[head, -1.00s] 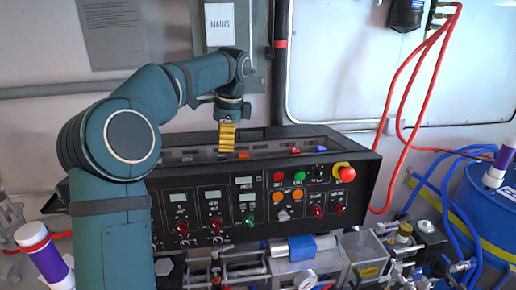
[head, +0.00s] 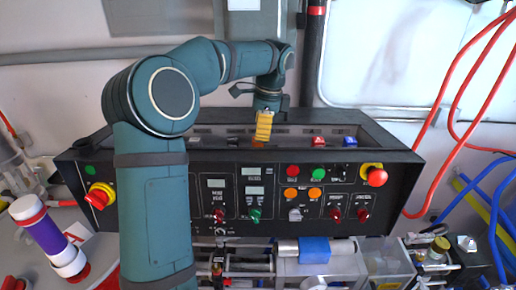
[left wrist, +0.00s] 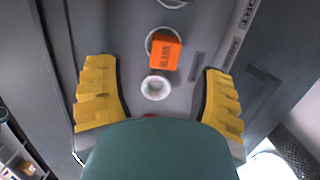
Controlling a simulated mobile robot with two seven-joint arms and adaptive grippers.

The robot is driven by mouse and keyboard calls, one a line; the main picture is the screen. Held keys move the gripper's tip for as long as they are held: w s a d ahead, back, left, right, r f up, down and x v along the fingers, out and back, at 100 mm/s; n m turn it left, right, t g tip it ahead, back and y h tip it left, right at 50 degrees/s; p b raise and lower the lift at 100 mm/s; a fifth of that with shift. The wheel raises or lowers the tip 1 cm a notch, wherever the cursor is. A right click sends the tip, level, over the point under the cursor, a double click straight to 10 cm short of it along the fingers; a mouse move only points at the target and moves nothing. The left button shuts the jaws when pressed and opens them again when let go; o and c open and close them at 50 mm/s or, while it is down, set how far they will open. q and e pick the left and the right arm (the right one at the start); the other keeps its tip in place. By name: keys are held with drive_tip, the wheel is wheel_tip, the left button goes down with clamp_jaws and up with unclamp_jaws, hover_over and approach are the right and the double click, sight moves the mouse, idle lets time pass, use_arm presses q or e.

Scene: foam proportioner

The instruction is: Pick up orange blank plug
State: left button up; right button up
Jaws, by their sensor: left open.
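The orange blank plug (left wrist: 164,51), a small block with dark lettering, sits on the grey surface in the left wrist view. In the head view, only a bit of orange (head: 257,144) shows below my left gripper (head: 263,127), which hides the rest. My left gripper is over the recessed top of the black control box. In the left wrist view its yellow fingers are open and apart, with the plug in line with the gap between them and not gripped. My right gripper is not in view.
A pale round fitting (left wrist: 155,87) stands just beside the plug. A red piece (head: 319,142) and a blue piece (head: 350,141) sit farther right along the same recess. The box front (head: 290,205) carries knobs and buttons. Red hoses (head: 447,105) hang at the right.

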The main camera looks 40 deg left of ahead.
sight(257, 145)
use_arm(q)
drive_tip(key=shift+s+a+f, duration=0.1)
drive_tip(key=shift+a+f, duration=0.1)
drive_tip(key=shift+f, duration=0.75)
drive_tip(key=shift+s+a+f, duration=0.1)
drive_tip(key=shift+a+f, duration=0.15)
drive_tip(key=shift+f, duration=0.75)
drive_tip(key=shift+a+f, duration=0.2)
drive_tip(key=shift+f, duration=0.75)
drive_tip(key=shift+c, duration=0.2)
clamp_jaws()
